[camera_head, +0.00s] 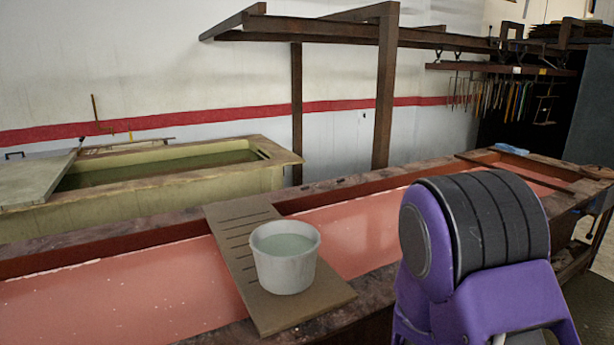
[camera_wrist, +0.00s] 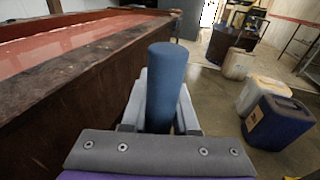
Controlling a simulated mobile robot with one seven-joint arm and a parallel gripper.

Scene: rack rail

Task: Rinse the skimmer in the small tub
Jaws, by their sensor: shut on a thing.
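The small tub (camera_head: 285,275) is a round, whitish bucket with greenish water in it. It stands upright on a slotted board (camera_head: 245,262) laid across the long tank. In the wrist view my gripper (camera_wrist: 160,110) is shut on a blue round handle (camera_wrist: 164,80), which I take to be the skimmer's. The rest of the skimmer is not in sight. My gripper is beside the outer wall of the tank, apart from the tub. The head view does not show the gripper; my purple arm fills its lower right.
The long tank (camera_head: 110,297) holds pinkish liquid. A greenish tank (camera_head: 140,212) stands behind it, with a rusty frame (camera_head: 386,90) rising near. A blue item (camera_head: 511,149) lies at the far end. Canisters (camera_wrist: 277,122) stand on the floor to the right in the wrist view.

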